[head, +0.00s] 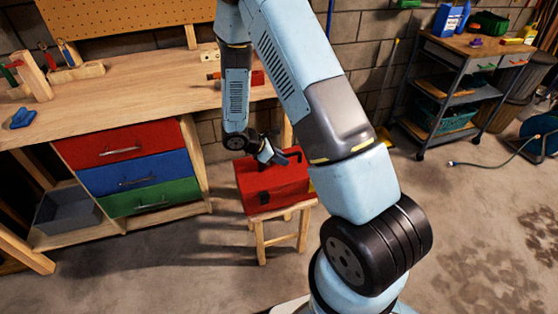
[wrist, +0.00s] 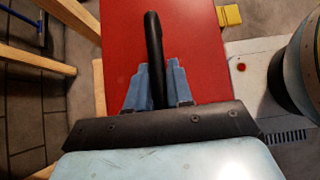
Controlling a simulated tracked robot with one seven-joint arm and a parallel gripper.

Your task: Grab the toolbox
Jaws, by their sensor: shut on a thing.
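The red toolbox (head: 272,186) sits on a small wooden stool (head: 262,222) in front of the workbench. Its red lid (wrist: 200,45) fills the middle of the wrist view. A black handle (wrist: 154,50) runs along the top of the lid. My gripper (head: 272,155) is at the handle from above; in the wrist view its blue-grey fingers (wrist: 157,85) stand on both sides of the handle and are shut on it. The toolbox's underside appears to rest on the stool; whether there is a small gap I cannot tell.
The workbench (head: 130,75) with red, blue and green drawers (head: 135,165) stands behind and to the left. A dark shelf cart (head: 450,95) stands at the back right, with a hose (head: 495,163) on the floor. The concrete floor at the right is largely open.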

